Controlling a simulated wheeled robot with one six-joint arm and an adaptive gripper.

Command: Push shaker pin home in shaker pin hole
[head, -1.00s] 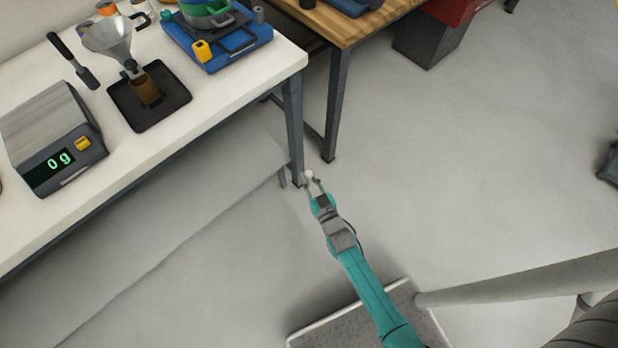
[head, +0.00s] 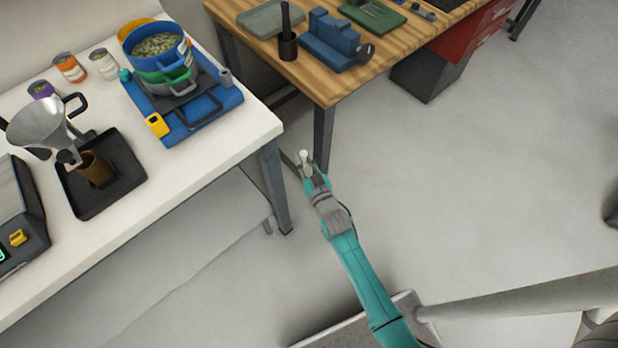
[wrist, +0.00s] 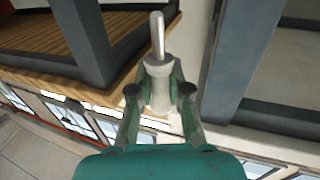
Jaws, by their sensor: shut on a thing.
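My gripper (head: 309,170) is shut on a pale grey pin, the shaker pin (head: 304,157), and holds it in the air off the right end of the white bench. In the wrist view the pin (wrist: 158,62) has a thick collar between the fingers and a thinner rod pointing away from my gripper (wrist: 159,92). The blue shaker base (head: 217,101) stands on the white bench with stacked blue and green sieves (head: 160,62) on it. My gripper is apart from it, to its lower right. I cannot make out the pin hole.
The white bench (head: 215,142) also holds a funnel on a stand (head: 38,125), a black tray (head: 118,189), a scale (head: 22,215) and several cans. A wooden workbench (head: 330,84) with tools stands behind. The floor (head: 450,200) to the right is clear.

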